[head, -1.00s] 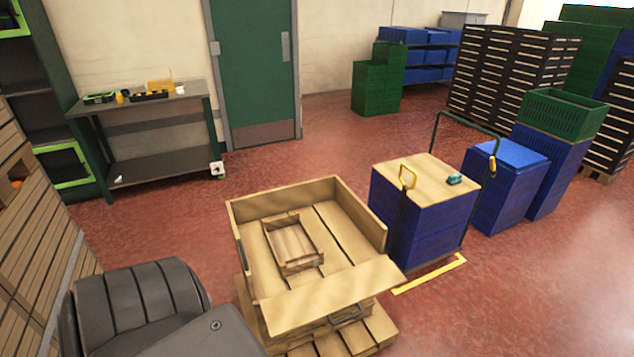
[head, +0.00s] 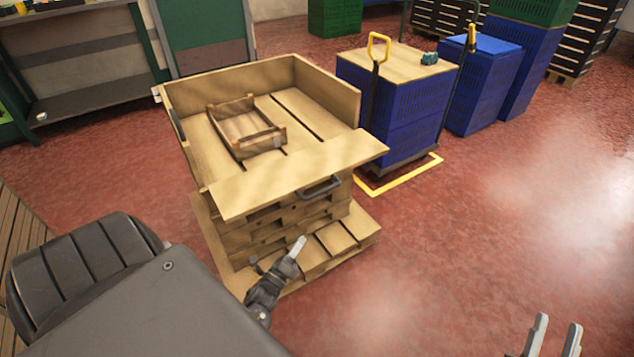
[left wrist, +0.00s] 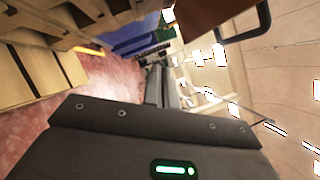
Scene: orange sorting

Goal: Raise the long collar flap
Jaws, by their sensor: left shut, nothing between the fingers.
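The long collar flap (head: 270,183) is the front board of a wooden pallet collar (head: 178,93). It is folded outward and lies about flat, with a dark handle (head: 320,188) on its outer edge. My left gripper (head: 301,241) is shut and empty, below and in front of the handle, apart from it. In the left wrist view the gripper fingers (left wrist: 158,86) are together, and a brown board, seemingly the flap (left wrist: 205,14), with a dark handle (left wrist: 246,28) shows above them. My right gripper (head: 557,338) is at the bottom right, its two fingers apart and empty.
A small wooden crate (head: 240,150) lies inside the collar. Stacked pallets (head: 335,238) stand beneath it. Blue crates (head: 415,112) with a wooden top stand to the right, inside a yellow floor marking (head: 412,177). The red floor at the front right is clear.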

